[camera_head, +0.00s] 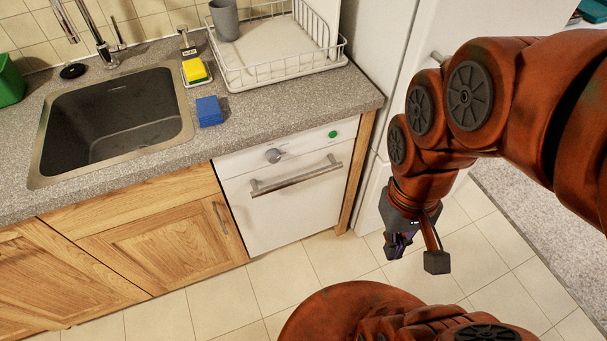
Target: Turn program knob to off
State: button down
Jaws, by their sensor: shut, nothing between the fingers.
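The round grey program knob (272,155) is on the white dishwasher front panel, left of its middle. Its exact setting is too small to read. The dishwasher door (285,212) is closed, with a metal bar handle (296,181) below the knob. A green round button or light (332,134) is at the panel's right end. My gripper (396,246) is shut and empty, pointing down over the floor. It is right of the dishwasher and apart from the knob.
The speckled counter (145,165) overhangs the dishwasher; it holds a sink (110,120), blue sponge (209,110), yellow sponge (195,70) and dish rack (285,75) with a grey cup (224,20). A white fridge-like cabinet (372,40) stands right. The tiled floor in front is clear.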

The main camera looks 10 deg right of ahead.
aim_at(273, 157)
jog(key=z, duration=0.75)
jog(key=k, duration=1.1)
jog(key=u, duration=1.9)
jog(key=i, duration=0.5)
